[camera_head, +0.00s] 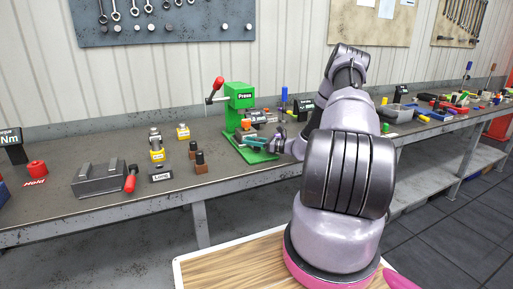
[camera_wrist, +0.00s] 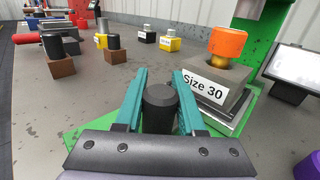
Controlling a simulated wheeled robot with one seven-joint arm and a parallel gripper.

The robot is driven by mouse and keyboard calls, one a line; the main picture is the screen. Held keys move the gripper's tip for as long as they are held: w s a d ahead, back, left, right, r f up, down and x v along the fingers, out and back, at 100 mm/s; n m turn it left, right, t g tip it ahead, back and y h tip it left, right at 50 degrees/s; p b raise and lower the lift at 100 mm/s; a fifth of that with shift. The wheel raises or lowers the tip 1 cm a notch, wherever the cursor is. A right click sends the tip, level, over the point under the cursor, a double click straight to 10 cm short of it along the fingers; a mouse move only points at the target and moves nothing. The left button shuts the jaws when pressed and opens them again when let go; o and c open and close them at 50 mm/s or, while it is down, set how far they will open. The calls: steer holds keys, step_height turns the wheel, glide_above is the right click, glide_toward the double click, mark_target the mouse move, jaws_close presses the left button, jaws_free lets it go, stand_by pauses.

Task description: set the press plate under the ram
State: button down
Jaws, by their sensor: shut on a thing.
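The green press (camera_head: 239,98) stands on the bench, with its red-tipped lever at the upper left. My gripper (camera_head: 258,142) is low over its green base, and its teal jaws (camera_wrist: 161,76) are shut on a black round post (camera_wrist: 160,108). I cannot tell whether this post belongs to the press plate; anything below it is hidden by the gripper. A grey block marked "Size 30" (camera_wrist: 208,88) sits on the press base, right of the jaws. An orange cylinder (camera_wrist: 228,43) on a brass-coloured part is above it. The ram's lower end is not clear.
Left of the press, brown blocks with dark pegs (camera_head: 200,162) and yellow blocks (camera_head: 157,155) stand on the bench (camera_head: 120,150). A grey fixture (camera_head: 98,180) is farther left. A dark display (camera_wrist: 303,72) stands close right of the press.

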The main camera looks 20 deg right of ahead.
mark_target(245, 135)
steer(key=w, duration=0.5)
steer(key=shift+w, duration=0.3)
steer(key=shift+w+r, duration=0.1)
steer(key=shift+w, duration=0.05)
steer(key=c, duration=0.5)
jaws_free()
steer(key=shift+w, duration=0.15)
steer(key=v, duration=1)
steer(key=shift+s+d, duration=0.2)
steer(key=shift+s, duration=0.15)
